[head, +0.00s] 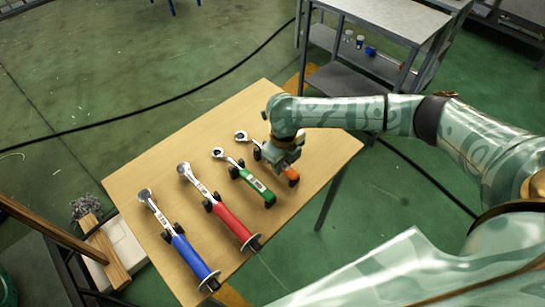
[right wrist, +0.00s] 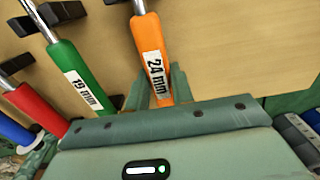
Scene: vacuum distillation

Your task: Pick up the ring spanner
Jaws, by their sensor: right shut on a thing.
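The ring spanner with the orange handle (head: 292,173) lies at the right end of a row of tools on the wooden table (head: 330,150). Its ring head (head: 241,135) points to the upper left. My right gripper (head: 284,158) is over the handle and hides much of it. In the right wrist view the orange handle (right wrist: 150,45), labelled "24 mm", runs between the fingers, which are shut on it. I cannot tell whether it is raised off its black supports. My left gripper is not in view.
A green-handled tool (head: 258,185), labelled "19 mm", lies close beside the orange one. Red-handled (head: 232,222) and blue-handled (head: 193,257) tools lie further left. All rest on black supports. A grey shelf table (head: 395,18) stands behind; a cable (head: 150,108) crosses the floor.

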